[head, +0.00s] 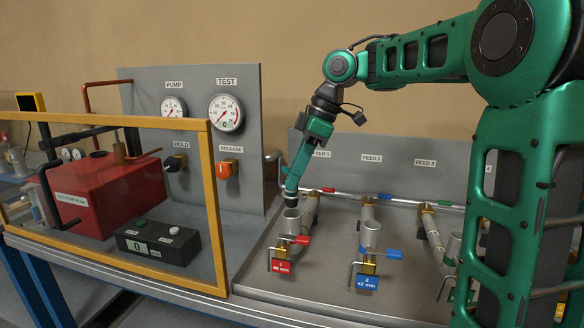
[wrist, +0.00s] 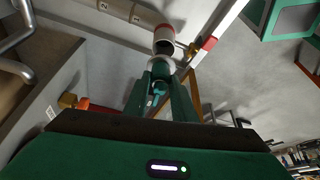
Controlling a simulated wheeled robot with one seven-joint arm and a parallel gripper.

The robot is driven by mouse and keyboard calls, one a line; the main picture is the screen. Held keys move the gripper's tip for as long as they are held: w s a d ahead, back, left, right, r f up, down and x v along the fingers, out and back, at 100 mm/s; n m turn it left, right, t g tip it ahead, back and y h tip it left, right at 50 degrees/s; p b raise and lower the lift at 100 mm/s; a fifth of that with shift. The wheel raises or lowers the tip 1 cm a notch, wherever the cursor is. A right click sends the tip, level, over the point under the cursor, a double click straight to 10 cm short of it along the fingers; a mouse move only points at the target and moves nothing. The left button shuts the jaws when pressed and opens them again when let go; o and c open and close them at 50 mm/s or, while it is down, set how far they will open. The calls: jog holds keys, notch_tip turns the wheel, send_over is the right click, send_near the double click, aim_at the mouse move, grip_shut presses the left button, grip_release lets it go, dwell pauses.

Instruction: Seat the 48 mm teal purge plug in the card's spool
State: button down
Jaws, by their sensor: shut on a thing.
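The plug is close in colour to the fingers. The fingertips are just above or at the spool's mouth; I cannot tell whether the plug touches it. In the wrist view a pale rim (wrist: 160,62) lies just beyond the fingertips.
A second spool (head: 370,233) with a blue handle and a blue 42 mm card (head: 366,283) stands to the right. A red valve handle (head: 300,240) sits close in front of the left spool. A yellow-framed guard (head: 217,200) stands on the left, before a gauge panel (head: 195,100).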

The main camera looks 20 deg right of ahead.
aim_at(296, 193)
jog(key=shift+f, duration=0.35)
jog(key=shift+s, duration=0.15)
jog(key=shift+f, duration=0.45)
jog(key=shift+f, duration=0.7)
jog(key=shift+f, duration=0.9)
dwell(0.4)
jog(key=c, duration=1.4)
grip_release()
jog(key=shift+r, duration=0.1)
